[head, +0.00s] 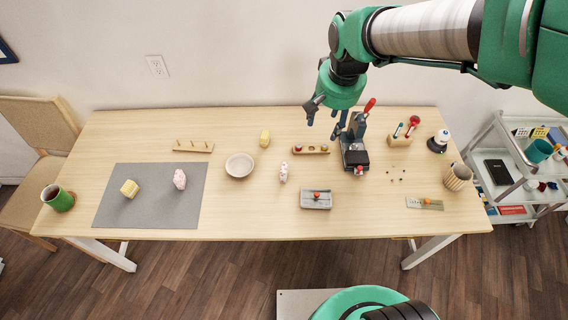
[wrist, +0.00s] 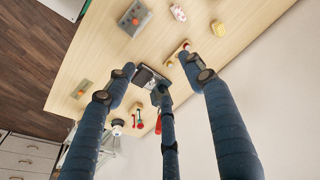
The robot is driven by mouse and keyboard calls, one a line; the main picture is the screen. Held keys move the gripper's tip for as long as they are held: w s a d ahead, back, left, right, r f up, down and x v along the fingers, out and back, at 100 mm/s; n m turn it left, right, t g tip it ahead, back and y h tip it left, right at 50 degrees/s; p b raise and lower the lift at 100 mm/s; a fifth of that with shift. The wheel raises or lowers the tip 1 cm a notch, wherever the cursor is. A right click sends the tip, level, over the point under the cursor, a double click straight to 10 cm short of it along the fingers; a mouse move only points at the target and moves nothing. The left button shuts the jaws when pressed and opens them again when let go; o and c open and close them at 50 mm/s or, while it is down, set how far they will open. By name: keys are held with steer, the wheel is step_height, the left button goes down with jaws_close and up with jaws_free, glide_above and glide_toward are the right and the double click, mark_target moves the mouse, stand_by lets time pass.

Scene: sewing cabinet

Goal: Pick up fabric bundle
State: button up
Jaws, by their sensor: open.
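Several small bundles that look like fabric lie on the table. A yellow one (head: 129,188) and a pink one (head: 179,179) are on the grey mat. Another yellow bundle (head: 265,137) lies near the back, and a second pink bundle (head: 283,172) lies right of the bowl. In the wrist view a pink bundle (wrist: 178,12) and a yellow bundle (wrist: 218,28) show near the top. My gripper (head: 325,118) is open and empty, above the back of the table near the dark machine. Its spread blue fingers (wrist: 157,72) fill much of the wrist view.
The dark machine (head: 355,157) with a red handle stands below my gripper. A bowl (head: 239,166), a grey tray (head: 316,204), wooden racks (head: 193,146) and a tool block (head: 400,140) are on the table. A green cup (head: 58,198) stands left of the mat (head: 150,217).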

steer(key=w+a+f+g, duration=0.1)
steer(key=w+a+f, duration=0.2)
steer(key=f, duration=0.3)
steer(key=w+a+f, duration=0.3)
steer(key=f, duration=0.2)
steer(key=m+g, duration=0.1)
steer(key=g, duration=0.1)
glide_above(286, 167)
step_height(286, 167, down, 13)
steer(key=shift+r, duration=0.2)
steer(key=shift+f+b, duration=1.1)
steer(key=shift+f, duration=3.2)
steer(key=shift+s+f+b, duration=0.1)
steer(key=shift+f+b, duration=0.7)
steer(key=shift+f, duration=1.8)
